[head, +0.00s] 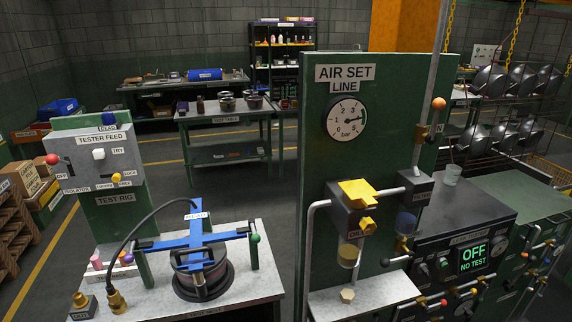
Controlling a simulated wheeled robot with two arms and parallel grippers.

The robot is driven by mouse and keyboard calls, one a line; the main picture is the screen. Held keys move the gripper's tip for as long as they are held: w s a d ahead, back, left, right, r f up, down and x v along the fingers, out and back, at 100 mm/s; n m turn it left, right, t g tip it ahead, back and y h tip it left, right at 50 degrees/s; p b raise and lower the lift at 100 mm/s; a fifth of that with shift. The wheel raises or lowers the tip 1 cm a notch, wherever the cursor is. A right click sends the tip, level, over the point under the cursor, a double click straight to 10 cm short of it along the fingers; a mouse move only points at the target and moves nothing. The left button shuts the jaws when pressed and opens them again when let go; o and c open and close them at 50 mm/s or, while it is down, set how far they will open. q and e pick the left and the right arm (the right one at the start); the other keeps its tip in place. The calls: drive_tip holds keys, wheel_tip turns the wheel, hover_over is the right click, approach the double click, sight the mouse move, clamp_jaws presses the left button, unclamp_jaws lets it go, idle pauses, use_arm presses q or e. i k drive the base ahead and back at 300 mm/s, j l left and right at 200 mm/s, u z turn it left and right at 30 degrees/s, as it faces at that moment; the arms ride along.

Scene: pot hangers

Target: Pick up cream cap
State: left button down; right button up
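A small cream hexagonal piece (347,295), which looks like the cream cap, sits on the pale bench top (385,292) at the bottom centre-right. It is below the yellow-topped air unit (357,193) and its clear bowl (347,253). Nothing touches it from above that I can see. Neither of my grippers shows in the head view.
A grey vertical pipe (312,240) stands left of the cap, before the green AIR SET LINE panel (400,120). The tester (460,258) reading OFF is at right. A blue clamp frame (195,238) and black hose (137,230) occupy the left bench (240,290).

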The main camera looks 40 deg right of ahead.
sight(347, 296)
drive_tip(key=z, duration=1.55)
drive_tip(key=i+j+u, duration=0.1)
drive_tip(key=j, duration=0.2)
drive_tip(key=i+j+u, duration=0.1)
drive_tip(key=j, duration=0.15)
